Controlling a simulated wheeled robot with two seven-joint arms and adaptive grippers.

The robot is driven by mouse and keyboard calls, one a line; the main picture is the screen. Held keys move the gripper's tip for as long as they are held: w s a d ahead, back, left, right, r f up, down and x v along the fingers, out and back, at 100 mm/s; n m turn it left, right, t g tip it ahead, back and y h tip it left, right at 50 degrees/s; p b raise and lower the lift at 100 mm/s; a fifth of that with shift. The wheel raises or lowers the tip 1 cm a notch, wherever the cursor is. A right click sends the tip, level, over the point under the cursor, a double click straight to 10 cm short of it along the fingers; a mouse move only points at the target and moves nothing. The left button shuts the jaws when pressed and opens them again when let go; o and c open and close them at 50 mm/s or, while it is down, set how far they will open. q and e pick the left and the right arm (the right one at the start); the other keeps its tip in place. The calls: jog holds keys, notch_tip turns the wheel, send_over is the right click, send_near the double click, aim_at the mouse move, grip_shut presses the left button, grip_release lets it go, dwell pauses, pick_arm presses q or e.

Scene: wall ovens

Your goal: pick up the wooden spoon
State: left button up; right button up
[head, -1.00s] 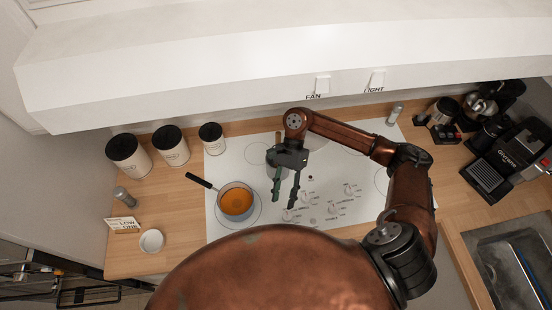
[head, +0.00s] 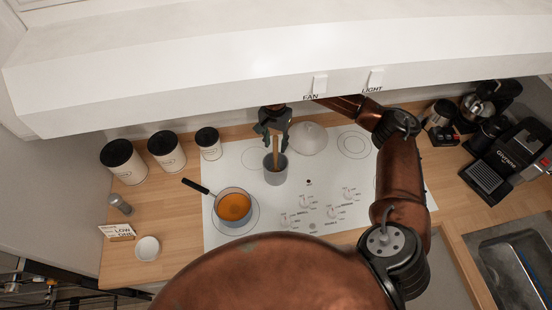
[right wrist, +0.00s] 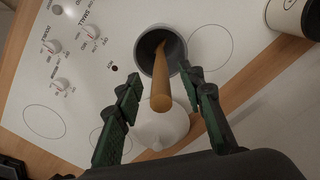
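The wooden spoon (head: 275,148) stands in a grey cup (head: 275,176) on the white cooktop, its handle pointing up. In the right wrist view the spoon handle (right wrist: 162,85) rises from the cup (right wrist: 160,45) toward the camera. My right gripper (head: 273,134) is above the cup on its far side. Its two green fingers (right wrist: 160,85) are open, one on each side of the handle, with clear gaps to it. The spoon's lower end is hidden inside the cup. My left gripper is not in view.
A pot of orange liquid (head: 233,206) with a black handle sits left of the cup. A pale rounded object (head: 309,139) stands just right of it. Black-lidded canisters (head: 166,151) line the back left. A white range hood (head: 250,65) overhangs the back.

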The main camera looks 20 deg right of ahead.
aim_at(275, 148)
jog(key=shift+d+f+p, duration=0.1)
jog(key=shift+f+p, duration=0.3)
jog(key=shift+f, duration=1.2)
jog(key=shift+c, duration=0.2)
grip_shut()
